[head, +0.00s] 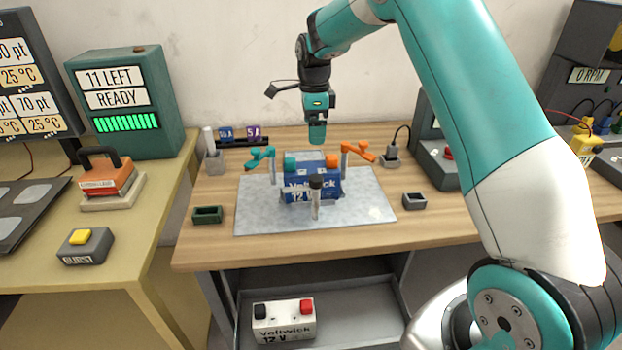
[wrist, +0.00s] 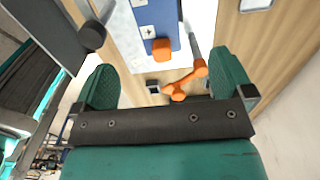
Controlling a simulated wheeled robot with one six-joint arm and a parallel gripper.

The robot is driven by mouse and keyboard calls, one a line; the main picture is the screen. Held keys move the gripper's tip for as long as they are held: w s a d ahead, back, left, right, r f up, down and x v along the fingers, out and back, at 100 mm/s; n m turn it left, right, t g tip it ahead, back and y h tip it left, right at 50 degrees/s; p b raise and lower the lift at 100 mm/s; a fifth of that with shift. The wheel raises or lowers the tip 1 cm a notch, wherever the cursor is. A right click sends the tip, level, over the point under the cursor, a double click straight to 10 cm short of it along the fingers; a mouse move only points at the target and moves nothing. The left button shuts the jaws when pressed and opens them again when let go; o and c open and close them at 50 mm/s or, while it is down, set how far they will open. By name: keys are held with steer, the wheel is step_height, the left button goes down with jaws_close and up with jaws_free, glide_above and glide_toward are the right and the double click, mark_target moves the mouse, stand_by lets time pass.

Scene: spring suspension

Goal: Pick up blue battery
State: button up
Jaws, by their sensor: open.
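The blue battery (head: 318,188) stands on a pale grey mat (head: 368,206) on the wooden table. It has a teal cap (head: 291,162) and an orange cap (head: 332,161) on top. A grey post with a black top (head: 316,198) stands in front of it and hides part of its label. My gripper (head: 317,133) hangs above and behind the battery, apart from it. In the wrist view my gripper (wrist: 168,80) is open and empty, with the blue battery (wrist: 155,16) at the top of the picture, beyond the fingertips.
A white battery (head: 284,322) sits on the lower shelf.

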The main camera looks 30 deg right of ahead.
mark_target(311, 167)
step_height(311, 167, down, 8)
steer(key=shift+a+f+p, duration=0.1)
steer(key=shift+a+p, duration=0.05)
steer(key=shift+p, duration=0.85)
steer(key=f, duration=0.1)
steer(key=f+p, duration=0.1)
steer(key=f, duration=0.1)
steer(key=f+p, duration=0.1)
steer(key=shift+s+a+f, duration=0.15)
steer(key=shift+a, duration=0.2)
steer(key=shift+f, duration=0.45)
jaws_close()
steer(key=shift+w+r, duration=0.2)
